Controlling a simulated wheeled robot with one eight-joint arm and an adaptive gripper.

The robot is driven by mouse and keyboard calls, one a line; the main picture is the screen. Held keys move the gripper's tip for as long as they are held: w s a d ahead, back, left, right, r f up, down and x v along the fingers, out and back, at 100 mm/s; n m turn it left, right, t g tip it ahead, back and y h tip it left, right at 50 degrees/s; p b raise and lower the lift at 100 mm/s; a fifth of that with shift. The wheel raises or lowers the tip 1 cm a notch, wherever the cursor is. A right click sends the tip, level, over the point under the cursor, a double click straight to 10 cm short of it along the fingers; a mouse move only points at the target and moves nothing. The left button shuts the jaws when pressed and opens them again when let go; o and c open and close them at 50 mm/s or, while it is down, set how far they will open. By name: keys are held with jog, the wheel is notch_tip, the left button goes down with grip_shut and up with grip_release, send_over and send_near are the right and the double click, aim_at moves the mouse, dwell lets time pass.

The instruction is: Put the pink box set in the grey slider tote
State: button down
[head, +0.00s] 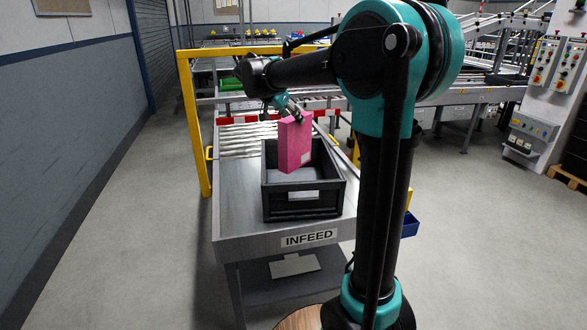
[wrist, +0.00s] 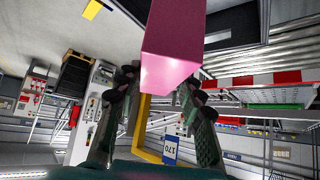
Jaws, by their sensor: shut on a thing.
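The pink box set (head: 295,146) is an upright pink block with a small pale label low on one side. My gripper (head: 290,115) is shut on its upper end and holds it over the grey slider tote (head: 301,205). The lower end of the box appears within the tote's opening; I cannot tell whether it touches the floor of the tote. The tote is dark grey, open-topped, and stands on the infeed table. In the wrist view the pink box set (wrist: 172,60) sits between the two fingers of my gripper (wrist: 160,95).
The metal infeed table (head: 232,200) bears an "INFEED" sign (head: 309,238) on its front edge. Rollers (head: 245,138) lie behind the tote. A yellow frame (head: 192,125) stands at the left and back. A blue bin (head: 410,225) is at the right. The floor at left is clear.

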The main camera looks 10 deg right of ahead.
aim_at(283, 151)
notch_tip(283, 151, down, 16)
jog(key=shift+f, duration=0.2)
dwell(0.4)
jog(key=c, duration=1)
grip_release()
jog(key=shift+f, duration=0.1)
jog(key=shift+o, duration=0.2)
jog(key=v, duration=1.2)
jog(key=s+d+f+n+g+y, duration=0.2)
jog(key=s+d+f+n+y, duration=0.15)
jog(key=s+d+f, duration=0.75)
jog(key=s+f+n+y, duration=0.1)
jog(key=s+f+n, duration=0.2)
jog(key=s+f, duration=0.2)
jog(key=s+a+f+n+y, duration=0.1)
jog(key=s+f+n+y, duration=0.1)
jog(key=s, duration=1)
notch_tip(283, 151, down, 3)
jog(key=shift+r+n, duration=0.15)
jog(key=shift+n, duration=0.5)
